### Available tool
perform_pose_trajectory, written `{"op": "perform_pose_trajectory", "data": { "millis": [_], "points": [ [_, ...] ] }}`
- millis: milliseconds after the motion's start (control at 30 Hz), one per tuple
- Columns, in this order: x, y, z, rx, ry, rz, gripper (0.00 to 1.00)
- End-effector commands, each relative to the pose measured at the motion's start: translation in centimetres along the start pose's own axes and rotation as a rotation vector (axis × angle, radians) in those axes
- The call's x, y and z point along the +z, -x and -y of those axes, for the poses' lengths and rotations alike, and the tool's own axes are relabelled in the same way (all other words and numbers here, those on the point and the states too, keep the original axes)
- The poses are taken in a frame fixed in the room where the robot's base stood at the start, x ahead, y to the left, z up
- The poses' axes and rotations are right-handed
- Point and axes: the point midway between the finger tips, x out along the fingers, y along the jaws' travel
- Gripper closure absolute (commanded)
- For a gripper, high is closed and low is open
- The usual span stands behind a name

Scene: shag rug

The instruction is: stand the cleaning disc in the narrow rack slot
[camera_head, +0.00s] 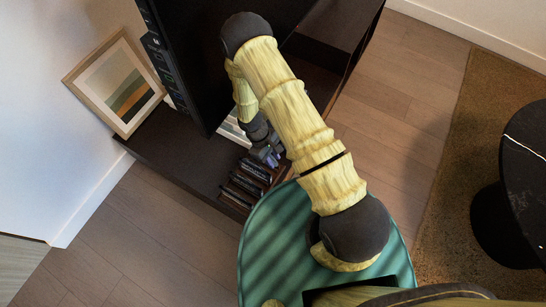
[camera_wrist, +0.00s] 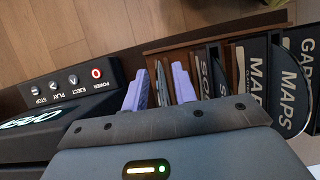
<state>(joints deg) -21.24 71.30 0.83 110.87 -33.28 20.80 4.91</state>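The rack (camera_wrist: 231,66) has dark wooden dividers and holds several labelled cases; it also shows in the head view (camera_head: 240,189) on the dark cabinet. My gripper (camera_wrist: 160,87) is over the rack's left end, its two purple fingers spread apart. Between the fingers, a thin grey edge, apparently the cleaning disc (camera_wrist: 161,84), stands in the leftmost narrow slot. The fingers appear apart from it, one on each side. Its lower part is hidden by my gripper body. In the head view my gripper (camera_head: 268,156) is beside the rack and the disc cannot be made out.
A black player (camera_wrist: 62,100) with POWER, EJECT, PLAY and STOP buttons sits close to the left of my fingers. A large black screen (camera_head: 190,50) and a framed picture (camera_head: 116,84) stand on the cabinet.

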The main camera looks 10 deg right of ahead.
Motion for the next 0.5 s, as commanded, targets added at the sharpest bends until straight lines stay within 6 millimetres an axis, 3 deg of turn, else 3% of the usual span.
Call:
{"op": "perform_pose_trajectory", "data": {
  "millis": [267, 500],
  "points": [
    [0.0, 0.3, 0.0, 0.0, 0.0, -0.001, 0.72],
    [0.0, 3.5, 0.0, 0.001, -0.001, -0.004, 0.72]
  ]
}}
